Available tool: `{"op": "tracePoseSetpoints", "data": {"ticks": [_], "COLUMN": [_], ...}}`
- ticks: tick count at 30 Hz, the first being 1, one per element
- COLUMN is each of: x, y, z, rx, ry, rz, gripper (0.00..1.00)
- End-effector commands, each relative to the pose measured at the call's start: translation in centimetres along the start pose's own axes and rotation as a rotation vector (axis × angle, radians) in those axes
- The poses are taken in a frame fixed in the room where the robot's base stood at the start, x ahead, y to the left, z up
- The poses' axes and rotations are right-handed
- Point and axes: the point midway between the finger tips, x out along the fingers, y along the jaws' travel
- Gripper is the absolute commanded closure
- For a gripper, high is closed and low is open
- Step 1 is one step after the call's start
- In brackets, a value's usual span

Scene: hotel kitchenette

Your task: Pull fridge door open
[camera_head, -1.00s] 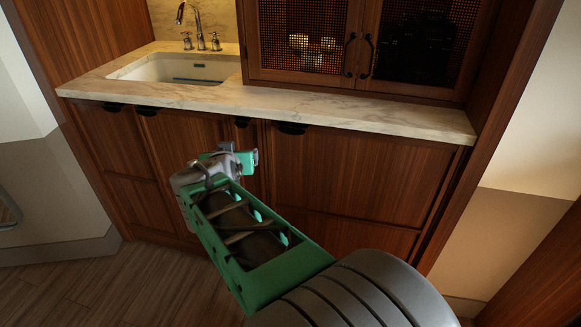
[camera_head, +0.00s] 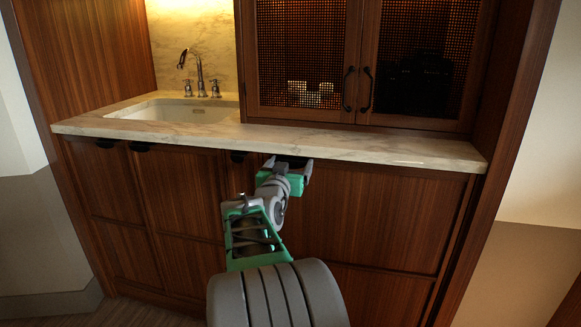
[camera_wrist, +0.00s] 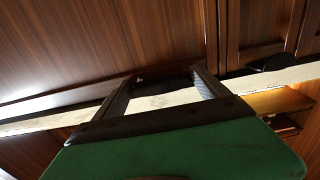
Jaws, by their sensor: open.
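The fridge door appears to be the wide wooden front (camera_head: 370,215) under the right of the counter; no open gap shows along it. Its dark cup handle (camera_head: 287,159) sits at the top edge, partly hidden by my gripper (camera_head: 296,172). In the wrist view, my gripper (camera_wrist: 163,78) is open, with one finger on each side of a dark curved shape that looks like the handle (camera_wrist: 165,86). The wooden front (camera_wrist: 100,45) fills the upper part of that view. I cannot tell whether the fingers touch the handle.
The marble countertop (camera_head: 350,147) overhangs just above my gripper. More dark handles sit to the left, one nearby (camera_head: 238,156). A sink (camera_head: 190,110) is at the back left, and mesh-fronted cabinet doors (camera_head: 305,60) stand on the counter. Floor shows at lower left.

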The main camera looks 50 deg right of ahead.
Motion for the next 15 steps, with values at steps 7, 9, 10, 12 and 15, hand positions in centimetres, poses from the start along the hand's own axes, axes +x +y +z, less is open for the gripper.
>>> {"op": "tracePoseSetpoints", "data": {"ticks": [7, 9, 10, 12, 15], "x": [-0.05, -0.05, -0.05, -0.06, -0.06], "y": [-0.02, -0.02, -0.02, -0.02, -0.02], "z": [-0.02, -0.02, -0.02, -0.02, -0.01], "rx": [0.000, 0.000, 0.000, 0.000, 0.000], "ry": [0.000, 0.000, 0.000, 0.000, 0.000], "rz": [0.000, 0.000, 0.000, 0.000, 0.000], "gripper": [0.25, 0.31, 0.33, 0.39, 0.47]}}
